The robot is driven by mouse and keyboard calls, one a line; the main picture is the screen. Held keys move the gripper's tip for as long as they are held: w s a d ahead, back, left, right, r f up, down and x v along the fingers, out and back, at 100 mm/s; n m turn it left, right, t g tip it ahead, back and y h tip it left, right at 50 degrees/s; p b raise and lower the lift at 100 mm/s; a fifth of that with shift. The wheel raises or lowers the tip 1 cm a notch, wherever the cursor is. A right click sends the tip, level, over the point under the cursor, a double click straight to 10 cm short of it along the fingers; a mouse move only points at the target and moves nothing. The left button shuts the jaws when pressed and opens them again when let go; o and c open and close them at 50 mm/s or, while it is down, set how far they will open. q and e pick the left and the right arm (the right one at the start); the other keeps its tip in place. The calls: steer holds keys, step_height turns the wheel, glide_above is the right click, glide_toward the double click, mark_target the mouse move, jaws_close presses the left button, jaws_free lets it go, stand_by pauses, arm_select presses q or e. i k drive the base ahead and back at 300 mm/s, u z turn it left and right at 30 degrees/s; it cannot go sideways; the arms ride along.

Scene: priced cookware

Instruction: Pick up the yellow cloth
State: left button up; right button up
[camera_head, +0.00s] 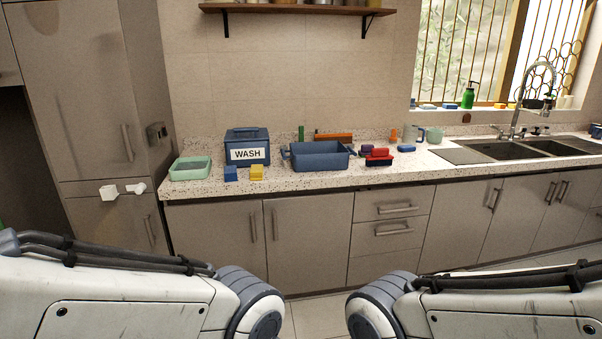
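A small yellow block-like thing (257,172), which may be the folded yellow cloth, lies near the front edge of the speckled counter. A similar blue one (230,173) lies just to its left. Both are in front of the dark blue box marked WASH (248,148). At this size I cannot tell whether the yellow thing is cloth or sponge. My two arms show at the bottom left and bottom right, well short of the counter. Neither of my grippers is in view.
A pale green tray (190,174) stands left of the box and a blue basin (320,161) right of it. Red and blue blocks (379,157) lie farther right, before the sink (515,149). Closed cabinets (310,236) are below; a shelf (297,9) hangs above.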

mark_target(257, 171)
steer(key=i, duration=3.45)
steer(key=u, duration=1)
